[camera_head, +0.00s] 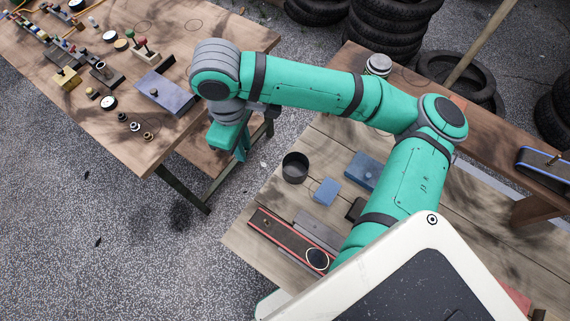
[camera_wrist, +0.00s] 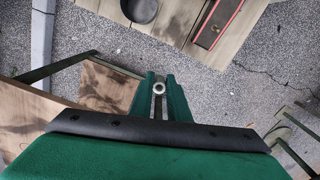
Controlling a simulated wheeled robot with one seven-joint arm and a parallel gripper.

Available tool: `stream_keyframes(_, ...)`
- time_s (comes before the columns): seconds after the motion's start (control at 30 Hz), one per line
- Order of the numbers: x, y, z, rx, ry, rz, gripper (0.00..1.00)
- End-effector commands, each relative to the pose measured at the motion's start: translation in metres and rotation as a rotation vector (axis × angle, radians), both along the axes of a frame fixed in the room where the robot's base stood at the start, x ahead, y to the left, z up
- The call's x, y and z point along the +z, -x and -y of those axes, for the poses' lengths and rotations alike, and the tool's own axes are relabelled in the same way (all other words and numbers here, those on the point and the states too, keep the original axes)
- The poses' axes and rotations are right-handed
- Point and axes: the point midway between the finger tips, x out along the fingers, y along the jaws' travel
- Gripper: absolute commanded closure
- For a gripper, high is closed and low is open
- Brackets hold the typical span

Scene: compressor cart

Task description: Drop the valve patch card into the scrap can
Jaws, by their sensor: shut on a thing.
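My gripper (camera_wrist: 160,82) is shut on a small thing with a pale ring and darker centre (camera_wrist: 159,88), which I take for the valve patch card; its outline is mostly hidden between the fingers. In the head view my gripper (camera_head: 241,153) points down over the gap between the two tables, and the held thing cannot be made out. An open dark grey can, apparently the scrap can (camera_head: 296,179), stands upright at the left edge of the plank table, right of and apart from my gripper. The can also shows at the top of the wrist view (camera_wrist: 139,21).
On the plank table (camera_head: 262,190), a small blue box (camera_head: 326,191), a larger blue block (camera_head: 362,171) and a red-edged tray (camera_head: 280,240) lie near the can. The left table (camera_head: 60,128) holds several small parts and a blue-grey plate (camera_head: 167,94). Gravel ground separates the tables.

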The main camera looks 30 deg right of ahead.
Motion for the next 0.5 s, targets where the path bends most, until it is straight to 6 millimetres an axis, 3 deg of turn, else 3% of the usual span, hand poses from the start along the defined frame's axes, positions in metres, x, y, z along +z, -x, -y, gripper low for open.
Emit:
stream_keyframes(0.03, 0.001, 0.006, 0.022, -0.056, 0.0, 0.0, 1.0)
stream_keyframes(0.2, 0.006, 0.029, 0.081, -0.209, 0.0, -0.001, 1.0)
stream_keyframes(0.3, 0.008, 0.043, 0.106, -0.28, 0.0, 0.0, 1.0)
stream_keyframes(0.5, 0.01, 0.062, 0.136, -0.364, -0.001, 0.0, 1.0)
